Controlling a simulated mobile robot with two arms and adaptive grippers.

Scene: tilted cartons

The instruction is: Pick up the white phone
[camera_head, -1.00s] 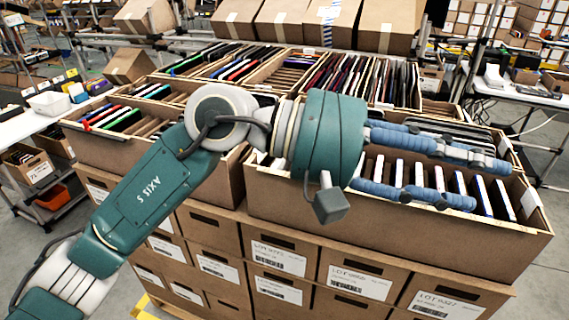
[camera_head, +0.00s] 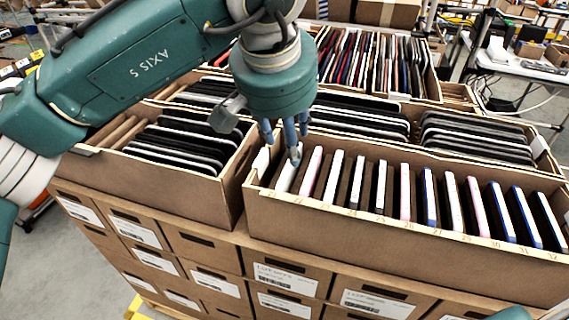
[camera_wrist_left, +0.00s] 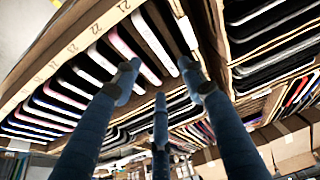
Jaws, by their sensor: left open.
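A row of upright phones stands slotted in the front right carton (camera_head: 400,232). A white phone (camera_head: 286,176) leans in the leftmost part of the row. Other white-edged phones stand farther right, among pink and blue ones. My left gripper (camera_head: 287,140) points down over the left end of this row, its fingers open, one fingertip overlapping the white phone's top in the head view. In the left wrist view the open blue fingers (camera_wrist_left: 160,85) spread before the phone edges, with a white-edged phone (camera_wrist_left: 154,42) between them. Contact cannot be told. My right gripper is not in view.
Thin card dividers separate the phones. A carton of dark phones (camera_head: 180,140) stands at left, and more dark phones (camera_head: 475,138) lie behind the row. Carton walls rise close to the gripper. A white table (camera_head: 515,66) stands at back right.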

